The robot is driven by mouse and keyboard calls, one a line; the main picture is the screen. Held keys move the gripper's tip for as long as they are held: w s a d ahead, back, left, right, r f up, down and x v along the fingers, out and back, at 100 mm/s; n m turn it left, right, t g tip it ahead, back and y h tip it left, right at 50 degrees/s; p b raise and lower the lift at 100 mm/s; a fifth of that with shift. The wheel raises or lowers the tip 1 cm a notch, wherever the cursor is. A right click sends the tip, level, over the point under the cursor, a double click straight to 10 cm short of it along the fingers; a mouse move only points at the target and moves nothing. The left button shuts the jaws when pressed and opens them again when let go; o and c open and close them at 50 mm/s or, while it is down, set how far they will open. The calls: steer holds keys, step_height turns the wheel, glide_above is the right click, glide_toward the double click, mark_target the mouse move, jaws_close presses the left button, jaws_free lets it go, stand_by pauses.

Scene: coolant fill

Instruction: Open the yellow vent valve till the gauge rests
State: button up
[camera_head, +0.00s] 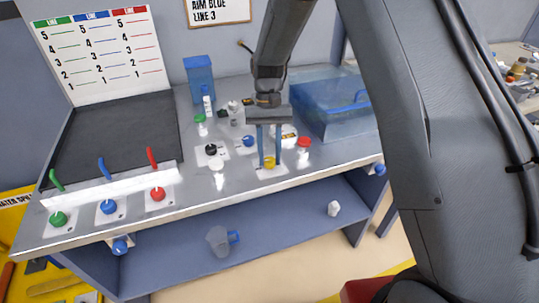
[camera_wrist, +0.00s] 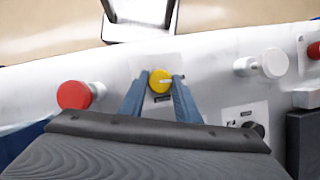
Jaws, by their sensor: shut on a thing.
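The yellow vent valve (camera_head: 269,161) is a small round knob on a white plate near the front edge of the metal bench. My gripper (camera_head: 268,158) points straight down over it, its two blue fingers shut on the knob from both sides. In the wrist view the yellow knob (camera_wrist: 161,81) sits between the fingertips of my gripper (camera_wrist: 160,88), with a short light mark on its top. I cannot make out a gauge with a readable needle in either view.
A translucent blue bin (camera_head: 330,108) is behind on the right. Green, blue and red levers line the left, below a line chart (camera_head: 100,52).

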stand_by(0.4)
steer(key=o, duration=1)
steer(key=shift+o, duration=0.2)
steer(key=shift+r, duration=0.1)
steer(key=b+v, duration=0.2)
steer(key=v, duration=0.5)
steer(key=shift+r, duration=0.35)
steer(key=shift+w, duration=0.15)
steer(key=s+d+t, duration=0.6)
steer(key=s+d, duration=0.9)
steer(key=s, duration=0.4)
steer(key=shift+f, duration=0.4)
